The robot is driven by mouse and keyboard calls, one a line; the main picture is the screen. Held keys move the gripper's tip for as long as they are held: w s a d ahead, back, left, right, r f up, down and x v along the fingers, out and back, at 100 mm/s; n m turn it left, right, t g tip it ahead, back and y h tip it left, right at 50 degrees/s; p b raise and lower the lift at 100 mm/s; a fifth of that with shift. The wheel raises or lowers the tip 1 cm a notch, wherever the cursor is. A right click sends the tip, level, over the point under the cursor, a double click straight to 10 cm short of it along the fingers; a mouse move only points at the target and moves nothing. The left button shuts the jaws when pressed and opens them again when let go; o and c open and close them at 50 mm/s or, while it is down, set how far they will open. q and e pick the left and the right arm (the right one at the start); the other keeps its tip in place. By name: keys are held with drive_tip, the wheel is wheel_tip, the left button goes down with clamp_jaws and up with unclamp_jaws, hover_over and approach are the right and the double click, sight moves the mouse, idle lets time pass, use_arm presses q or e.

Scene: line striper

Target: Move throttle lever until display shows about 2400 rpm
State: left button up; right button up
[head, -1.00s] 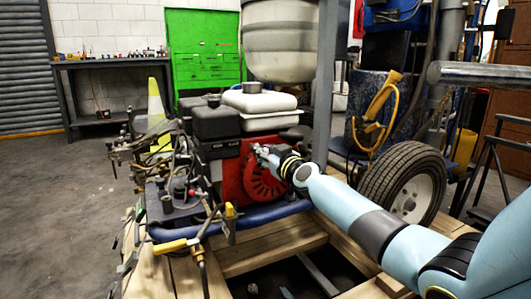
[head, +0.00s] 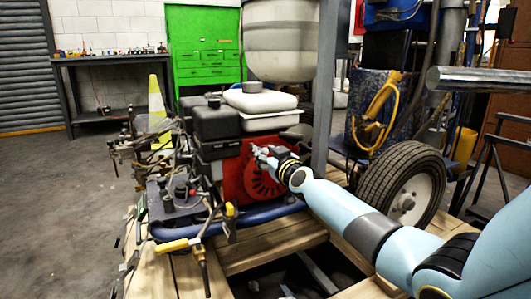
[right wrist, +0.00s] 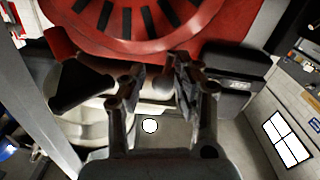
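The line striper's engine has a red slotted cover (head: 262,178), which also fills the top of the right wrist view (right wrist: 140,18). My right gripper (head: 261,153) is in front of this cover. In the right wrist view my right gripper (right wrist: 160,80) has its two fingers apart. A small grey rounded knob (right wrist: 163,86) shows between the fingers; it may be the throttle lever's end, and I cannot tell if they touch it. A black box with a small pale label (right wrist: 240,85) is to the right; no rpm reading is legible. My left gripper is not in view.
A white tank top (head: 260,102) and black box (head: 215,122) sit above the engine. A grey post (head: 325,85) stands just right of it. A wheel (head: 402,190) is beside my right arm. A wooden pallet (head: 265,245) lies beneath; open floor is at left.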

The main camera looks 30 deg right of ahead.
drive_tip(key=shift+o, duration=0.8)
drive_tip(key=shift+r, duration=0.1)
drive_tip(key=shift+a, duration=0.1)
drive_tip(key=shift+w, duration=0.1)
